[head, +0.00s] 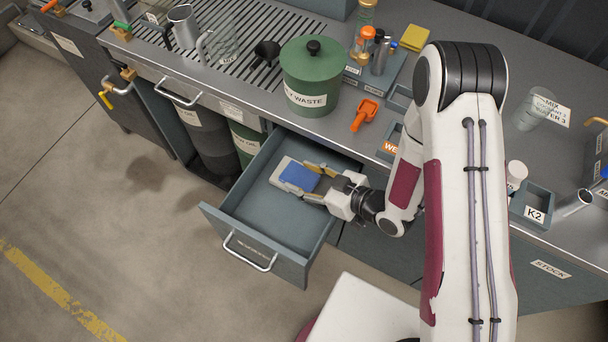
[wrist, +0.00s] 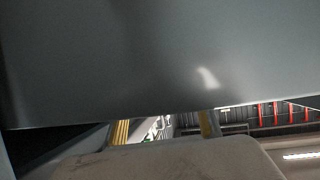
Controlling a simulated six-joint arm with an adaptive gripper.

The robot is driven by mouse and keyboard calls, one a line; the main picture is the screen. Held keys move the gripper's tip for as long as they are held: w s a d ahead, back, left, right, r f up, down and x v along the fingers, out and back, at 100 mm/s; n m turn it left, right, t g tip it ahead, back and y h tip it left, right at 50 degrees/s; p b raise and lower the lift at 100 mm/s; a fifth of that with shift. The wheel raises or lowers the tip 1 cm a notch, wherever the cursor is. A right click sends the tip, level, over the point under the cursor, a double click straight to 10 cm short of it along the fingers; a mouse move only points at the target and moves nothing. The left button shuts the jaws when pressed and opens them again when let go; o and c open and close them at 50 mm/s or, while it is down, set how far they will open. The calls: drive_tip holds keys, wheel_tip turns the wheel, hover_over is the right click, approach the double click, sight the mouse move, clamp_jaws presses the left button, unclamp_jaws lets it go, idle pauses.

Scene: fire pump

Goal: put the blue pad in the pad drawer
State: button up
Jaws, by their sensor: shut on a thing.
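The blue pad (head: 299,176), with a pale block-like part beside its blue face, is inside or just above the open drawer (head: 236,202). My gripper (head: 312,183) reaches in from the right and is shut on the pad, its yellow-tipped fingers on either side. In the wrist view the pad's pale, stained side (wrist: 170,162) fills the bottom between the two fingers, and a plain grey surface fills the top. I cannot tell whether the pad touches the drawer floor. The drawer's front label is too small to read.
The counter above the drawer holds a green waste bin (head: 311,82), an orange scoop (head: 364,115), a yellow pad (head: 414,38) and a K2 bin (head: 533,212). The drawer's walls surround my gripper closely. The drawer floor in front of the pad is clear.

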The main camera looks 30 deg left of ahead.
drive_tip(key=shift+f, duration=0.2)
drive_tip(key=o, duration=1)
drive_tip(key=shift+o, duration=0.2)
drive_tip(key=shift+r, duration=0.1)
drive_tip(key=shift+r, duration=0.6)
drive_tip(key=v, duration=1.1)
drive_tip(key=shift+d, duration=0.4)
drive_tip(key=shift+r, duration=0.15)
